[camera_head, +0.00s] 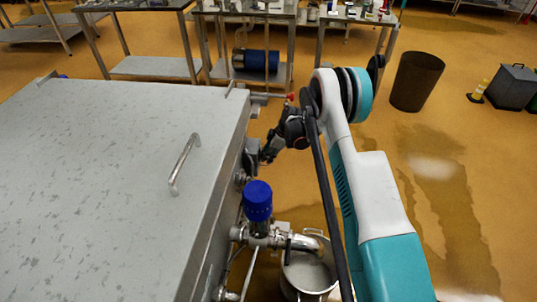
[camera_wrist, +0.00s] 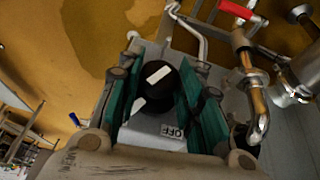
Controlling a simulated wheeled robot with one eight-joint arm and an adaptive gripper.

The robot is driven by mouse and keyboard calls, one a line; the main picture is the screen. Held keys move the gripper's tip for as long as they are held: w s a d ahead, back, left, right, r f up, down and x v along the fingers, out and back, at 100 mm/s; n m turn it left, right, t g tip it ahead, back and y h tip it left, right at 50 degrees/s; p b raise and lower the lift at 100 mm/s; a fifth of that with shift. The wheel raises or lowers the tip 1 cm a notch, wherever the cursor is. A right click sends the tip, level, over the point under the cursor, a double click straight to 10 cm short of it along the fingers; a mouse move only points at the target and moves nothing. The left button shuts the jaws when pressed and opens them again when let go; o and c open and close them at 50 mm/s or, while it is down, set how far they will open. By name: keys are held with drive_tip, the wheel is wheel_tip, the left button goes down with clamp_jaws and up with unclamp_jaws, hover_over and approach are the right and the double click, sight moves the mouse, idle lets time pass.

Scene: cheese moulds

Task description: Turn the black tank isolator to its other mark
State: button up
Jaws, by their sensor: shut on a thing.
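The black tank isolator (camera_wrist: 157,88) is a round dark knob with a white bar on its face, slightly slanted in the wrist view. It sits on a grey box (camera_wrist: 150,135) bearing a white OFF label (camera_wrist: 172,130). My gripper (camera_wrist: 158,92) has its green pads on either side of the knob and is shut on it. The other mark is not visible. In the head view my gripper (camera_head: 266,154) is at the tank's side, by the grey box (camera_head: 250,155); the knob itself is hidden there.
The large steel tank (camera_head: 110,150) fills the left, with a bar handle (camera_head: 184,163) on top. A blue-capped valve (camera_head: 257,200) and pipework stand nearer, above a steel pot (camera_head: 308,270). In the wrist view, a red-handled valve (camera_wrist: 240,10) and pipes are close at the right.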

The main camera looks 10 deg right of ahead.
drive_tip(key=shift+w+m+g+y, duration=0.15)
drive_tip(key=shift+m+g+y, duration=0.25)
drive_tip(key=shift+g, duration=0.9)
drive_tip(key=o, duration=1.1)
drive_tip(key=shift+c, duration=0.2)
drive_tip(key=shift+d, duration=0.1)
drive_tip(key=v, duration=1.2)
